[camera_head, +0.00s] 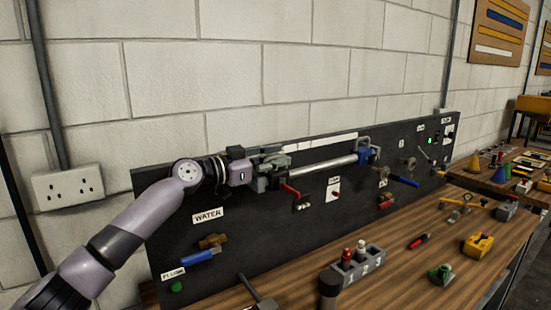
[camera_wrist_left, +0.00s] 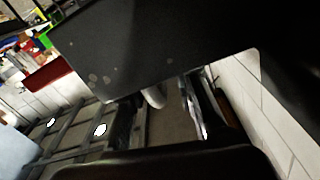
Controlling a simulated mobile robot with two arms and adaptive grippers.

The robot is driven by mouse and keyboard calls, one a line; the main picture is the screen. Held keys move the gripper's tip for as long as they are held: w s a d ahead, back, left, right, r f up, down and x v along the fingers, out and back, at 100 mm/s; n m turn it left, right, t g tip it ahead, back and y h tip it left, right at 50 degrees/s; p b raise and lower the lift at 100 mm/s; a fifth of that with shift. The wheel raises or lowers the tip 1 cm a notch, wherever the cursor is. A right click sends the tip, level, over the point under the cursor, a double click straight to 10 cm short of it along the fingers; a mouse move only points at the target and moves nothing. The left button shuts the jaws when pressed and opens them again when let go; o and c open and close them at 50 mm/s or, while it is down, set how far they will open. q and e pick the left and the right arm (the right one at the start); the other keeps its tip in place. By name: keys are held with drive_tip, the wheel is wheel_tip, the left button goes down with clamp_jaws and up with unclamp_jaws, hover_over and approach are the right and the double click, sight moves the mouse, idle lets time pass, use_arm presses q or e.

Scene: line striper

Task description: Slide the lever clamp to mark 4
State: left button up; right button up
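A bright metal rail (camera_head: 322,166) runs along the dark upright panel, under a pale strip (camera_head: 318,145) whose marks are too small to read. At its left end sits a grey-green clamp body (camera_head: 276,160), with a red lever (camera_head: 290,190) hanging below it. A blue fitting (camera_head: 367,155) sits at the rail's right end. My left gripper (camera_head: 262,175) is at the rail's left end, against or just in front of the grey-green clamp. Its fingers are largely hidden there. The left wrist view is filled by dark close-up parts and does not settle the grip. My right gripper is not in view.
The panel also carries a blue-handled valve (camera_head: 200,256) under the WATER label and a blue handle (camera_head: 403,180) right of the rail. On the wooden bench stand a grey numbered holder (camera_head: 352,270), a yellow block (camera_head: 478,245) and a green item (camera_head: 440,273).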

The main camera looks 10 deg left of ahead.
use_arm(q)
clamp_jaws()
idle(0.6)
